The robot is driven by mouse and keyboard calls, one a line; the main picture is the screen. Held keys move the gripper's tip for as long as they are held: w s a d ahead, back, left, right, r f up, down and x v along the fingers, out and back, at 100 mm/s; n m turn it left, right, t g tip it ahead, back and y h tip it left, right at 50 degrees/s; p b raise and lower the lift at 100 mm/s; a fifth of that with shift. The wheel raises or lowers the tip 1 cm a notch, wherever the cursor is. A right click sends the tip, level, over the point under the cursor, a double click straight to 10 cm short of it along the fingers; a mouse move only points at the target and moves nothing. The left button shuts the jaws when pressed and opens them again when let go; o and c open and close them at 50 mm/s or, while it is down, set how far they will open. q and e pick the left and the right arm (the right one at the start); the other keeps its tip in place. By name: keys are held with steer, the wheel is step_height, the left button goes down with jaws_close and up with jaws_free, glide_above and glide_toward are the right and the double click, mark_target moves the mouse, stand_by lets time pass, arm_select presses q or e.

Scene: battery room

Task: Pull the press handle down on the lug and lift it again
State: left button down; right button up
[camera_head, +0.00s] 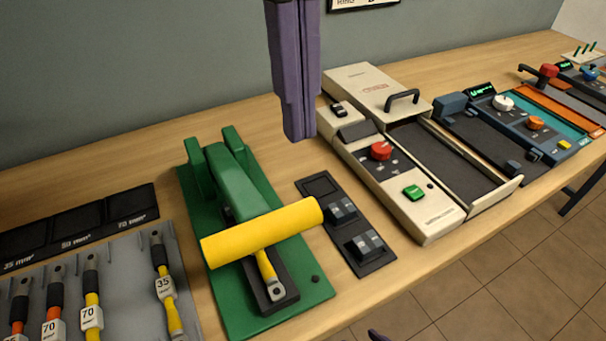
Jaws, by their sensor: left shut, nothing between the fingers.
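The press is green, with a base plate (305,298), two upright posts at its back and a green arm (237,190) leading to a thick yellow handle bar (262,232). The bar crosses over the front of the press; how high it stands is hard to judge from here. A metal lug (275,291) on a yellow cable lies on the black block below the bar. My left gripper (300,137), purple, hangs behind and right of the bar, apart from it, shut and empty.
A grey rack (120,265) with several tagged cables is on the left, with black labelled trays (78,228) behind. A black switch panel (348,228) is right of the press. A beige machine (415,213) and other devices stand farther right.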

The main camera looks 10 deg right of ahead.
mark_target(305, 204)
arm_select(q)
steer(key=f, duration=0.5)
steer(key=s+f, duration=0.1)
steer(key=f, duration=0.2)
steer(key=shift+d+f, duration=0.15)
steer(key=shift+f, duration=0.2)
